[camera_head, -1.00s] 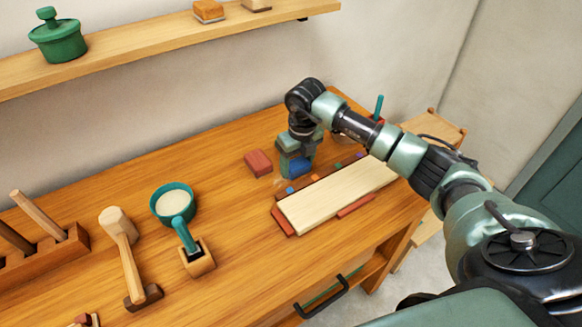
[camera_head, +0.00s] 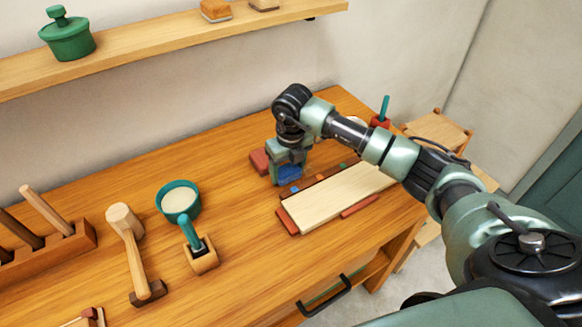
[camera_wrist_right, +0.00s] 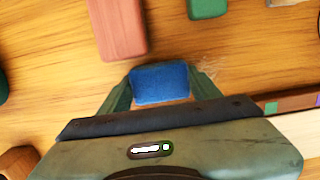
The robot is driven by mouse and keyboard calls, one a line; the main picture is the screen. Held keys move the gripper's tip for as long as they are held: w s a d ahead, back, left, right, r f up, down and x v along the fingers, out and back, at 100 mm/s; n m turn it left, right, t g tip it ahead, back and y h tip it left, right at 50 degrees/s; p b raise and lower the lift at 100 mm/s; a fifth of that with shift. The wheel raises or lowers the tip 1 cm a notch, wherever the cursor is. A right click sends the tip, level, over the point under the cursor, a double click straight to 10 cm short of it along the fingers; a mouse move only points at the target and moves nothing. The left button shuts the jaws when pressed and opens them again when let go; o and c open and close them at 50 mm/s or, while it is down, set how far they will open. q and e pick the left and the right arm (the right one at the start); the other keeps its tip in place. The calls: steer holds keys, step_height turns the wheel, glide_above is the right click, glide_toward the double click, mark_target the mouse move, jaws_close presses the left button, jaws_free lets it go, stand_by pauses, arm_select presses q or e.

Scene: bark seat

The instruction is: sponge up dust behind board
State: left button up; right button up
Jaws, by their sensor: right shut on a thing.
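A blue sponge (camera_head: 289,173) is held between the fingers of my right gripper (camera_head: 288,176), low over the bench behind the left part of the pale board (camera_head: 335,198). The blue sponge (camera_wrist_right: 160,84) also shows between the green fingers of the gripper (camera_wrist_right: 160,88) in the right wrist view. A faint pale dust patch (camera_wrist_right: 208,70) lies on the wood just right of the sponge in that view. I cannot tell whether the sponge touches the bench. My left gripper is not in view.
A reddish block (camera_head: 259,161) is close left of the right gripper. A teal bowl (camera_head: 178,199), a mallet (camera_head: 128,250) and a wooden rack (camera_head: 50,255) stand on the left. A shelf (camera_head: 170,45) runs along the wall. The bench between bowl and board is clear.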

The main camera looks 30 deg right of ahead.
steer(key=shift+d, duration=0.1)
steer(key=shift+w+d+b, duration=0.1)
steer(key=shift+d+b, duration=0.5)
steer(key=shift+d, duration=1.85)
steer(key=shift+a+f+p, duration=0.1)
steer(key=shift+a+p, duration=0.2)
steer(key=shift+a, duration=2.3)
steer(key=shift+r+p, duration=1.9)
steer(key=shift+r, duration=1.2)
steer(key=shift+d, duration=0.1)
